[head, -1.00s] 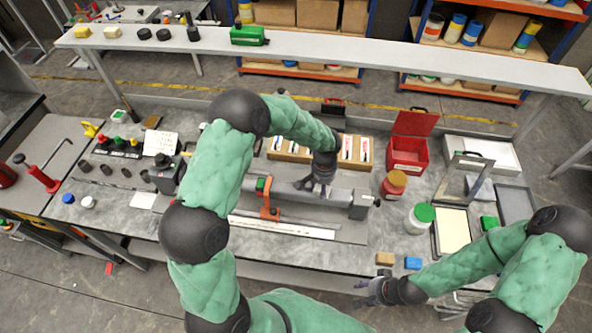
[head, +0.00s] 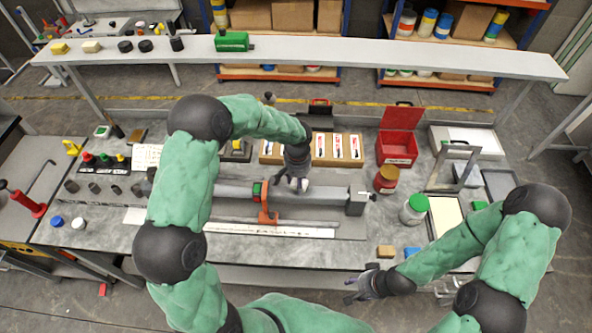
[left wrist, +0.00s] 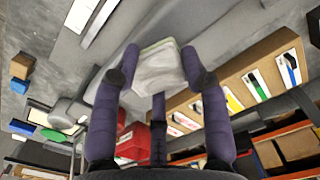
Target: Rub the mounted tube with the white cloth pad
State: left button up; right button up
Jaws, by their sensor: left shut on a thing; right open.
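My left gripper (head: 297,183) reaches down from the left over the grey mounted tube (head: 325,194). In the left wrist view its fingers (left wrist: 160,72) are shut on the white cloth pad (left wrist: 157,68), which has a pale green edge. The pad is at or just over the tube; I cannot tell for sure whether it touches. The tube lies level in a fixture, with an orange-red clamp (head: 266,211) left of my gripper and a dark end block (head: 357,202) at the right. My right gripper (head: 362,284) is open and empty near the bench's front edge.
Behind the tube lies a tan box row (head: 338,150) and a red open bin (head: 398,150). To the right stand a red-brown jar (head: 387,179) and a green-lidded jar (head: 414,209). Tan (head: 386,252) and blue (head: 411,252) blocks lie near my right gripper. A shelf (head: 300,60) spans the back.

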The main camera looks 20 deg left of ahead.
pick_arm(q)
jog(key=shift+d+r, duration=0.1)
jog(key=shift+r, duration=0.55)
jog(key=shift+a+r+p, duration=0.25)
jog(key=shift+r+p, duration=0.55)
jog(key=shift+r, duration=0.3)
jog(key=shift+d+r+p, duration=0.1)
jog(key=shift+r+p, duration=0.25)
jog(key=shift+r, duration=0.45)
